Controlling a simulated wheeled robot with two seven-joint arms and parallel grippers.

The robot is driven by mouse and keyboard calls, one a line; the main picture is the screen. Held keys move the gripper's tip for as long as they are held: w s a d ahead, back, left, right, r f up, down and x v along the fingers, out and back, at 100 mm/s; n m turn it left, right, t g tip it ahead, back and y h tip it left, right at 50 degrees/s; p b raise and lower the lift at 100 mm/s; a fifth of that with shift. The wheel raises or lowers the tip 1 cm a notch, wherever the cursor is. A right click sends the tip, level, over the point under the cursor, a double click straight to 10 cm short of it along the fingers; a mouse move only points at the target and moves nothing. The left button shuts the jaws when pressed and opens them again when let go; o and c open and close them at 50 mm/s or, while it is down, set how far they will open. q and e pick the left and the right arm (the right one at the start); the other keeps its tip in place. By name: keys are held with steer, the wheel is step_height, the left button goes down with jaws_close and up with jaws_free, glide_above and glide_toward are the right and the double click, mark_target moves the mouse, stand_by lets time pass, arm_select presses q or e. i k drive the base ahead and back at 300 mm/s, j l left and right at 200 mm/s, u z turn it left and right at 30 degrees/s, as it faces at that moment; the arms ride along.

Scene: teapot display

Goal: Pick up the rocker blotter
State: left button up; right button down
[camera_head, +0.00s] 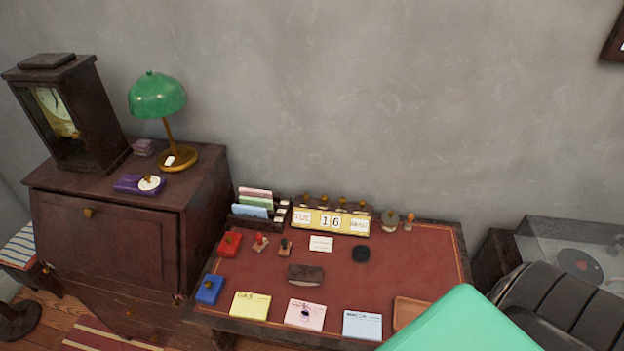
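A small dark brown block with a paler lower edge (306,274), which looks like the rocker blotter, lies on the red desk top (400,268). It is near the middle of the desk, behind the yellow and pink cards. It stands clear of the things around it. Neither of my grippers is in view.
Behind it are stamps (285,247), a white card (321,243), a round black item (360,254) and a calendar (330,221). Yellow (250,305), pink (305,314) and blue (362,325) cards line the front. A mint-green shape hides the desk's front right corner.

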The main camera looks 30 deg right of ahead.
mark_target(306, 274)
steer(key=l+z, duration=0.1)
steer(key=z, duration=0.85)
